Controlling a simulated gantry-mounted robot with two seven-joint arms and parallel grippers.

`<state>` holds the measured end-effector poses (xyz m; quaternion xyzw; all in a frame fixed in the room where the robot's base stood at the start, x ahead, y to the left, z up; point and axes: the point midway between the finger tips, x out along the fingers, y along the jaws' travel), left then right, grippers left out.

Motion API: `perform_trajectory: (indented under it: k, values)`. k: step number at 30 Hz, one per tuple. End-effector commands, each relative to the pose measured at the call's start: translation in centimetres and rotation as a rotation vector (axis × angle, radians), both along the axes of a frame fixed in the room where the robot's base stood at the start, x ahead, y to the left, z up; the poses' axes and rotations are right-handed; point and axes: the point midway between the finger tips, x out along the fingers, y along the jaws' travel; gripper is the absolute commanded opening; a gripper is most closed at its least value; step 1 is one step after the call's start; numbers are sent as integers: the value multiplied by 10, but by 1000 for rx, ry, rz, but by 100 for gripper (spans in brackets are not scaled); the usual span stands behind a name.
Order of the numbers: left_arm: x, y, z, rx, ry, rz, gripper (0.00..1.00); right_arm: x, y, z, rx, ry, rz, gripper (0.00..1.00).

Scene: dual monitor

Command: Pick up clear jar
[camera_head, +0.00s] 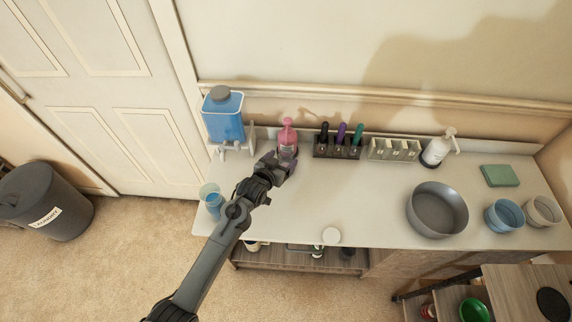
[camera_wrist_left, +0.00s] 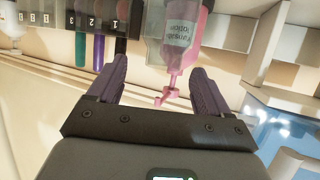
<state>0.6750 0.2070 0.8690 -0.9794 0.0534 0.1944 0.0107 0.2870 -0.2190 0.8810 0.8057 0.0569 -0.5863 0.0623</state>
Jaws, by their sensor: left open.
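A clear, open-topped jar or glass (camera_head: 208,190) with blue in its lower part stands at the left end of the counter, left of my left arm. My left gripper (camera_head: 282,160) is open over the back of the counter, away from that clear vessel. A pink pump bottle (camera_head: 288,135) is right by the gripper. In the left wrist view, the open fingers (camera_wrist_left: 158,78) have the pink bottle (camera_wrist_left: 188,40) between and beyond them; its nozzle reaches toward the gap. I cannot tell whether they touch. The clear vessel is not recognisable in the wrist view. My right gripper is not visible.
A blue dispenser (camera_head: 223,118) stands at the back left. A dark rack (camera_head: 337,150) with colored handles, a pale rack (camera_head: 394,149) and a white pump bottle (camera_head: 437,148) line the back. A grey basin (camera_head: 437,209) is at right. The counter's middle (camera_head: 350,195) is clear.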

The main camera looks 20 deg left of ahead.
Motion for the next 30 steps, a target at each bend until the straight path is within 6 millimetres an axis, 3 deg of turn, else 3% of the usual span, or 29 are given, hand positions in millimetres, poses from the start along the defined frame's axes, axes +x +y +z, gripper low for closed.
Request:
perform_trajectory:
  k: [12,24,30]
  values:
    - [40,1,-15,-1,1,0,79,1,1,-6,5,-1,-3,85]
    - [47,0,-18,0,0,0,79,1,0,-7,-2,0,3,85]
    - [47,0,-18,0,1,0,48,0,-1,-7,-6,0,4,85]
